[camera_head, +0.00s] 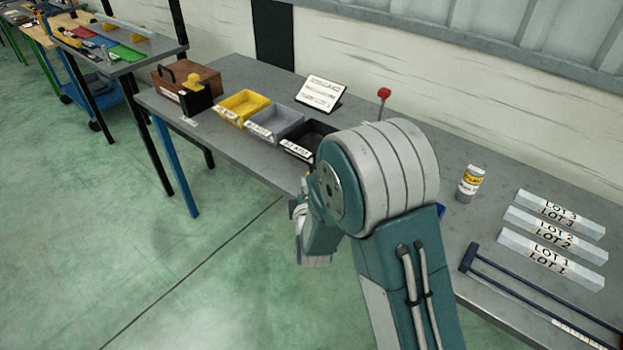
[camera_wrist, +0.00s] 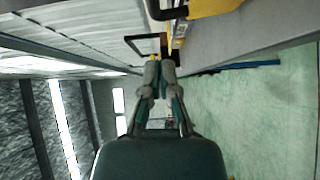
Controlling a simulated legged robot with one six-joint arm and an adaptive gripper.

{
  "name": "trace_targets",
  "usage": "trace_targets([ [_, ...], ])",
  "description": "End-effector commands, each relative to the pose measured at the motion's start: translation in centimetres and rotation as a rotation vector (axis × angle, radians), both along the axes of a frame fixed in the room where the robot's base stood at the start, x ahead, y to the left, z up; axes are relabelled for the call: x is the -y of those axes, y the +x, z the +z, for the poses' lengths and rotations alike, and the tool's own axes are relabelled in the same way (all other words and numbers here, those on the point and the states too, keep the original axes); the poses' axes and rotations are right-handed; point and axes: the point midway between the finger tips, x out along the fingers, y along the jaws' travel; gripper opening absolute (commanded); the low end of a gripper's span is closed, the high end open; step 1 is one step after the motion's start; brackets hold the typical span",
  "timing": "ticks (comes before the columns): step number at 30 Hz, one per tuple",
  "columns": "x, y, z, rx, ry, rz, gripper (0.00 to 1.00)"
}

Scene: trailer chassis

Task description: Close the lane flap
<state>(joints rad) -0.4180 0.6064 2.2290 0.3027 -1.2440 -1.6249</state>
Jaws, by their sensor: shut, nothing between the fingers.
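I cannot pick out the lane flap with certainty in either view. A lane of dark blue rails (camera_head: 535,292) lies on the grey table at the lower right of the head view and runs out of the frame. My gripper (camera_wrist: 160,62) is shut and empty in the wrist view, its fingertips together near the picture's middle. My arm hides the gripper in the head view. Beyond the fingertips a black bracket and a small yellow part (camera_wrist: 176,38) show; I cannot tell whether they touch.
The grey table (camera_head: 450,245) holds a yellow bin (camera_head: 243,104), a grey bin (camera_head: 275,123), a black bin (camera_head: 309,139), a sign (camera_head: 320,93), a red knob (camera_head: 384,93), a can (camera_head: 469,184) and labelled lot blocks (camera_head: 553,233). Green floor (camera_head: 190,250) in front is open.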

Motion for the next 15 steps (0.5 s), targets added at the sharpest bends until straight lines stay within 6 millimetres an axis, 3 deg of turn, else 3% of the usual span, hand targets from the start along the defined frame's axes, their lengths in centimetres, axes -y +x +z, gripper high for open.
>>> trace_targets([
  [1, 1.0, 0.7, 0.0, 0.000, 0.001, -0.008, 0.00],
  [5, 2.0, 1.8, 0.0, 0.000, 0.003, -0.005, 0.00],
  [15, 1.9, 2.3, -0.2, -0.001, -0.002, -0.003, 0.00],
])
